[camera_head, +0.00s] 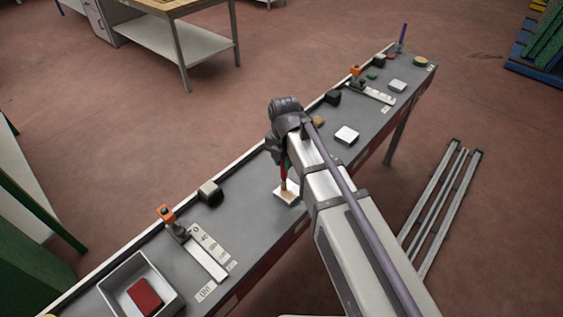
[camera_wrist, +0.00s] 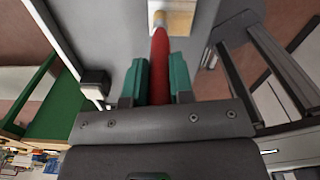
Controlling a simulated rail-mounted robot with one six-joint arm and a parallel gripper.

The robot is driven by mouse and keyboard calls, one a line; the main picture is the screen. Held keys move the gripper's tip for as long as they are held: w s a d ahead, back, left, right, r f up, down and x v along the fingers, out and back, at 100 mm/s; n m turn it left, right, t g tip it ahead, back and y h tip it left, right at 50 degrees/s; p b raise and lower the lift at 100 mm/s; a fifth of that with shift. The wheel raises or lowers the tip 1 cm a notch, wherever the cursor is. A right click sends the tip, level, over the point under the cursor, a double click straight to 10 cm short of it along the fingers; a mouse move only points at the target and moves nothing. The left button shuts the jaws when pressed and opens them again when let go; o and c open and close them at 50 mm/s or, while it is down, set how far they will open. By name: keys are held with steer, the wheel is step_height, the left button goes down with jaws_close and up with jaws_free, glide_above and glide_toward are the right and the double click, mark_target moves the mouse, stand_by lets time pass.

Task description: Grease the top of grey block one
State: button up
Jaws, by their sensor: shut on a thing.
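My gripper (camera_head: 284,163) is shut on a red-handled brush (camera_head: 284,178). In the wrist view the red handle (camera_wrist: 160,65) stands between the green fingers of my gripper (camera_wrist: 160,78). The brush points down, its tip at a pale square piece with a tan top (camera_head: 287,196), which also shows in the wrist view (camera_wrist: 180,20). Whether the tip touches it I cannot tell. A grey block with a dark side (camera_head: 210,191) sits to the left on the bench. Pale blocks (camera_head: 346,136) and (camera_head: 397,86) lie further along. I cannot tell which is grey block one.
The long grey bench (camera_head: 252,200) carries two orange-topped clamp fixtures (camera_head: 168,216) and (camera_head: 356,72), a tray (camera_head: 118,285) with a red block (camera_head: 144,297), and a black block (camera_head: 332,97). Metal rails (camera_head: 440,205) lie on the floor at right.

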steer(key=w+d, duration=0.2)
steer(key=shift+w, duration=0.35)
stand_by(3.0)
steer(key=shift+r, duration=0.1)
step_height(320, 180, up, 6)
steer(key=p, duration=0.6)
steer(key=shift+d, duration=0.1)
step_height(320, 180, up, 3)
steer(key=p, duration=0.3)
